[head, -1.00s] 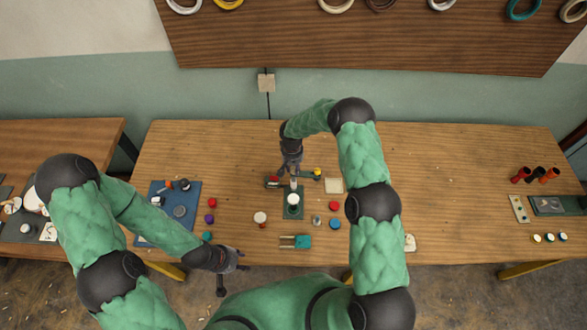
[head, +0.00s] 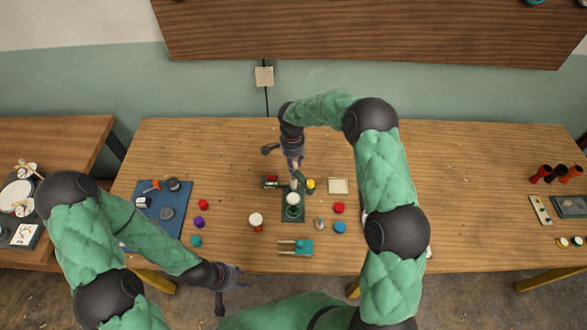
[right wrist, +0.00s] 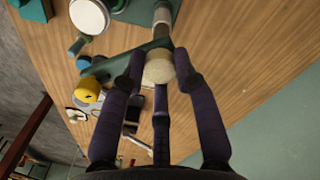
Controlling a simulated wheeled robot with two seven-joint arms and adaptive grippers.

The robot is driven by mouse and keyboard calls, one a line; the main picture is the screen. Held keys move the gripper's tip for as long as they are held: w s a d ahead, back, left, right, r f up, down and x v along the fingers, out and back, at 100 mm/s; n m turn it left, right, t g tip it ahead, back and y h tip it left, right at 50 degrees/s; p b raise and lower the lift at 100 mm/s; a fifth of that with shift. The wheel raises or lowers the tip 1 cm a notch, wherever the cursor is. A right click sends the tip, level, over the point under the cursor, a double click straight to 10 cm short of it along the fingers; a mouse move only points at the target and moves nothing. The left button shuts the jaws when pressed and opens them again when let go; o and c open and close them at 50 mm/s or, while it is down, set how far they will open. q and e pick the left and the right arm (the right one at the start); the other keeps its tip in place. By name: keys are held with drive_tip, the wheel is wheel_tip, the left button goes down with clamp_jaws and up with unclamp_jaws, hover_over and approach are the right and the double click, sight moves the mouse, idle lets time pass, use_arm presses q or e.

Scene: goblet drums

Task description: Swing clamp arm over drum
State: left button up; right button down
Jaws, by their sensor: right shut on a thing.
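A small goblet drum with a white head (head: 293,198) stands upright on a dark green clamp base (head: 292,216) in the middle of the table. The green clamp arm (head: 304,183) lies just behind the drum; in the right wrist view (right wrist: 118,62) its free end, with a short post, is close beside the white drum head (right wrist: 90,15). My right gripper (head: 294,170) is shut on the cream knob (right wrist: 158,67) at the arm's pivot end. My left gripper (head: 238,277) hangs apart at the front table edge; its jaw opening is too small to tell.
A yellow knob (head: 310,185) is close to the clamp arm. Red (head: 339,208) and blue (head: 340,227) pieces lie to the right, and a white-topped goblet (head: 256,220) to the left. A teal fixture (head: 302,247) sits in front. A blue mat (head: 155,207) holds tools.

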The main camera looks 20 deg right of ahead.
drive_tip(key=m+b, duration=0.2)
drive_tip(key=m, duration=0.1)
drive_tip(key=shift+f+m+b, duration=0.15)
drive_tip(key=shift+m+b, duration=0.15)
drive_tip(key=shift+b, duration=0.1)
drive_tip(key=shift+m+b, duration=1)
drive_tip(key=shift+m, duration=0.9)
drive_tip(key=c, duration=0.9)
unclamp_jaws()
drive_tip(key=shift+c, duration=0.2)
drive_tip(key=shift+r, duration=0.2)
wheel_tip(320, 180, up, 12)
drive_tip(key=shift+w, duration=0.25)
